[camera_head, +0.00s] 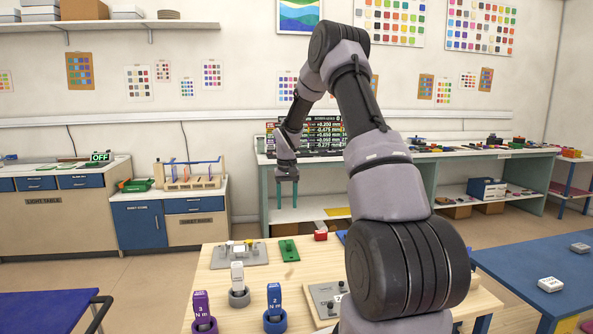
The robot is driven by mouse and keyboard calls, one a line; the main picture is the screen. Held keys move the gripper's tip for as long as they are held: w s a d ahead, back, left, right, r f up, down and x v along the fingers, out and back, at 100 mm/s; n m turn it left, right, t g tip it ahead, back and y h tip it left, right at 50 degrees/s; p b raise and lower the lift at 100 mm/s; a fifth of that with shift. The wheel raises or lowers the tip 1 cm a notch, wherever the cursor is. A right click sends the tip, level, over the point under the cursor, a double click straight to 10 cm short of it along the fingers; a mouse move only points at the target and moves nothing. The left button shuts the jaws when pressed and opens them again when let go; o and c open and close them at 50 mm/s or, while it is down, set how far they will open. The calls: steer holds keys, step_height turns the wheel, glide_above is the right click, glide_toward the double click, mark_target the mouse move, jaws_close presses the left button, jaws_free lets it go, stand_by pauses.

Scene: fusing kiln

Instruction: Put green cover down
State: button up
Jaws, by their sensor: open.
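A flat green piece (289,250), which looks like the green cover, lies on the wooden table (222,292) near its far edge. A small light mark or hole shows on it. My gripper (287,206) hangs fingers down in the air above the green piece in the picture. Its two fingers are apart with nothing visible between them. The green piece and the fingertips are not touching.
A grey fixture (240,254) is left of the green piece, and a red block (320,236) is right of it. Purple (203,310), grey (238,285) and blue (274,308) upright tools stand nearer. A grey plate (324,300) is partly behind my arm.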

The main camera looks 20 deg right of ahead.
steer(key=s+a+r+t, duration=0.25)
steer(key=s+r, duration=0.45)
steer(key=r, duration=0.4)
steer(key=s+a+r+t, duration=0.1)
steer(key=s+a+r, duration=0.2)
steer(key=s+r, duration=0.65)
steer(key=s+a+r+m+t+y, duration=0.1)
steer(key=s+a+r, duration=0.1)
steer(key=s, duration=0.8)
steer(key=s+a+r+t+y, duration=0.1)
steer(key=s+r, duration=0.4)
steer(key=s, duration=0.5)
steer(key=shift+s+a+m+t, duration=0.2)
steer(key=shift+a+m+t, duration=0.2)
steer(key=shift+a+t, duration=0.45)
